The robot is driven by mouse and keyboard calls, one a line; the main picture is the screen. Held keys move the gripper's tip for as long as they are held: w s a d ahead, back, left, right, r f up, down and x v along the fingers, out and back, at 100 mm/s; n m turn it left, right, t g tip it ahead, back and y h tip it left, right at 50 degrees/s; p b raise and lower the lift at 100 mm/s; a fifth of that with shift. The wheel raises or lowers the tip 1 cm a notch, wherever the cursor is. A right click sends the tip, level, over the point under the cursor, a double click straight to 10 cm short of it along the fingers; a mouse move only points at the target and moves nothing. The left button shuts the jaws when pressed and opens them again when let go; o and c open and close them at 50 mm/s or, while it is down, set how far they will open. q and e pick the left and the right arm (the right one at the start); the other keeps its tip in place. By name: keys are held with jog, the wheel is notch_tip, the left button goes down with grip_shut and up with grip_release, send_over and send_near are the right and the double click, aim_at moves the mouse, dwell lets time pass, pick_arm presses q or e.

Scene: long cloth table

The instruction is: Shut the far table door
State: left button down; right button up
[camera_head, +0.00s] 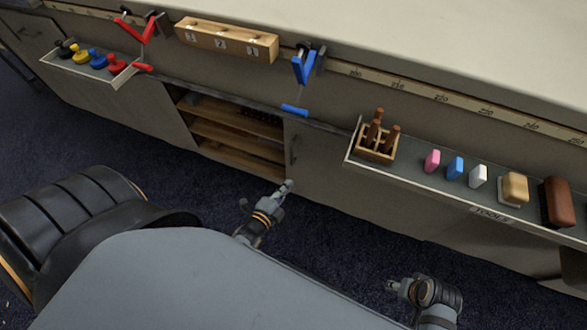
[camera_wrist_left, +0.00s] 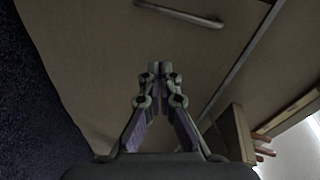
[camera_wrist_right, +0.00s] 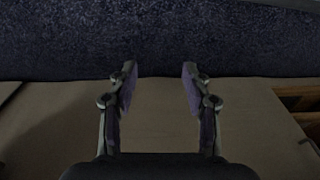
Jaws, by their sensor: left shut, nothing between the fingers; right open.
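The table front has an open compartment with wooden shelves (camera_head: 230,132) in the middle of the head view. A door panel (camera_head: 325,175) with a dark upright handle (camera_head: 293,150) is just right of this opening. Another panel with a handle is at the far left (camera_head: 25,32). I cannot tell which is the far door. My left gripper (camera_head: 287,186) is shut and empty, low in front of the panel right of the opening. In the left wrist view, its closed tips (camera_wrist_left: 160,68) are below a bar handle (camera_wrist_left: 180,14). My right gripper (camera_head: 392,286) is open and empty, farther right over the floor; its spread fingers show in the right wrist view (camera_wrist_right: 158,80).
A tray (camera_head: 355,152) on the right front holds a wooden rack (camera_head: 377,145) and several blocks. A left tray (camera_head: 120,80) holds coloured pieces. Red (camera_head: 137,30) and blue (camera_head: 303,70) clamps hang from the table edge. Dark carpet (camera_head: 330,240) between me and the table is clear.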

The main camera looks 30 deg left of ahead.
pick_arm(q)
notch_tip(320, 180, up, 4)
jog(key=w+m+t+b, duration=0.2)
jog(key=m, duration=0.1)
jog(key=b, duration=0.2)
send_near(313, 145)
jog(key=w, duration=0.4)
jog(key=shift+w+d+f, duration=0.1)
jog(key=shift+w+f, duration=0.05)
jog(key=a, duration=0.4)
jog(key=shift+s, duration=0.4)
pick_arm(e)
jog(key=shift+w+a+f+t+y, duration=0.1)
jog(key=shift+w+a+t+y, duration=0.05)
jog(key=shift+a+t, duration=0.3)
jog(key=shift+w+a+f+t+y, duration=0.15)
jog(key=shift+a+t, duration=0.1)
jog(key=shift+a, duration=0.3)
jog(key=shift+r, duration=0.1)
